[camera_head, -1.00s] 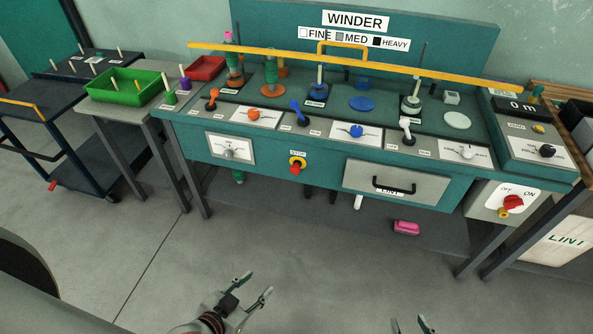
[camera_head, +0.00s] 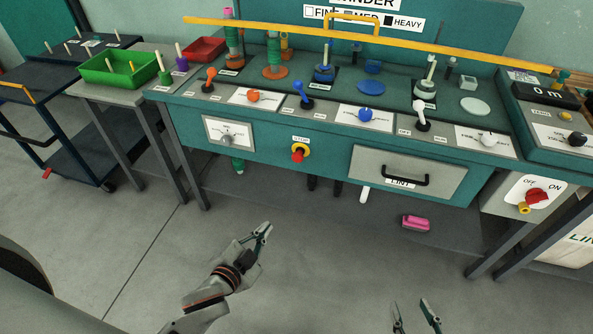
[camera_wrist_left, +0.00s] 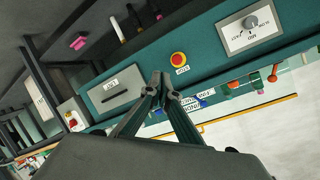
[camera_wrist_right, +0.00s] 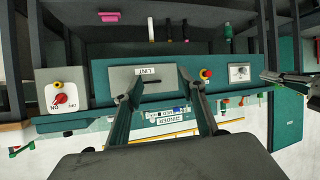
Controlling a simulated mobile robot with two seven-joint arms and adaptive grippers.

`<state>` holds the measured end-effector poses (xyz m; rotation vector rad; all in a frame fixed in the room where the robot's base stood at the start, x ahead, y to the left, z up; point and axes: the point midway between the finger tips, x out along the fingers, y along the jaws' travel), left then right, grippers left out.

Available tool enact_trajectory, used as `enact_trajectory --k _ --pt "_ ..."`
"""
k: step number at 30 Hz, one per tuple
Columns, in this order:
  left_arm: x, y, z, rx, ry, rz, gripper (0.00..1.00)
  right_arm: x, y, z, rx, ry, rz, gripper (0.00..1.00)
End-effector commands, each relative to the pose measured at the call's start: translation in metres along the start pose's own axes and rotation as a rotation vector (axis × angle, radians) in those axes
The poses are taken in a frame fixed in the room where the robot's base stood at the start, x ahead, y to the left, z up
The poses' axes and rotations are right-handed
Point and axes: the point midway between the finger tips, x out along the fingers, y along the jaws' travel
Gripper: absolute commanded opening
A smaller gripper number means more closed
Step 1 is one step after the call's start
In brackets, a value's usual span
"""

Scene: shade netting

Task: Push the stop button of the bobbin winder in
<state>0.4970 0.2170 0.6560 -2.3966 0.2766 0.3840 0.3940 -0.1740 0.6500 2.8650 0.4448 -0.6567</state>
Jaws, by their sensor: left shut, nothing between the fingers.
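The stop button (camera_head: 299,152) is a red knob on a yellow ring, on the teal front panel of the bobbin winder (camera_head: 270,135), under a small STOP label. It also shows in the left wrist view (camera_wrist_left: 179,59) and the right wrist view (camera_wrist_right: 206,75). My left gripper (camera_head: 266,229) is shut and empty, in front of and below the button, apart from it. In the left wrist view its fingertips (camera_wrist_left: 161,78) meet. My right gripper (camera_head: 416,303) is open and empty, low at the front; its spread fingers (camera_wrist_right: 158,75) show in the right wrist view.
A drawer with a black handle (camera_head: 405,181) is right of the button, a dial plate (camera_head: 228,133) left of it. A red OFF/ON switch (camera_head: 536,196) is at the right. A pink block (camera_head: 416,222) lies under the winder. The floor in front is clear.

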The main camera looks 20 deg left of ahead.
Motion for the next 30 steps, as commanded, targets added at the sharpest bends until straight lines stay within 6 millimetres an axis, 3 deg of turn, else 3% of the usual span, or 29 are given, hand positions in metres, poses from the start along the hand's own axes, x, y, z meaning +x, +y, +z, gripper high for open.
enact_trajectory --k 1,15,21,30 --pt "0.017 0.006 0.011 0.06 0.001 -0.017 0.0 0.005 -0.006 0.017 0.01 -0.009 -0.009 0.4" --pt "0.116 -0.011 0.014 0.626 0.048 -0.255 0.0 0.024 -0.033 0.048 0.085 -0.003 -0.054 0.4" --pt "0.138 -0.015 0.01 0.785 0.055 -0.329 0.0 0.027 -0.036 0.053 0.109 -0.005 -0.063 0.4" --pt "0.145 -0.023 0.0 0.853 0.061 -0.375 0.0 0.028 -0.036 0.048 0.117 0.007 -0.063 0.4"
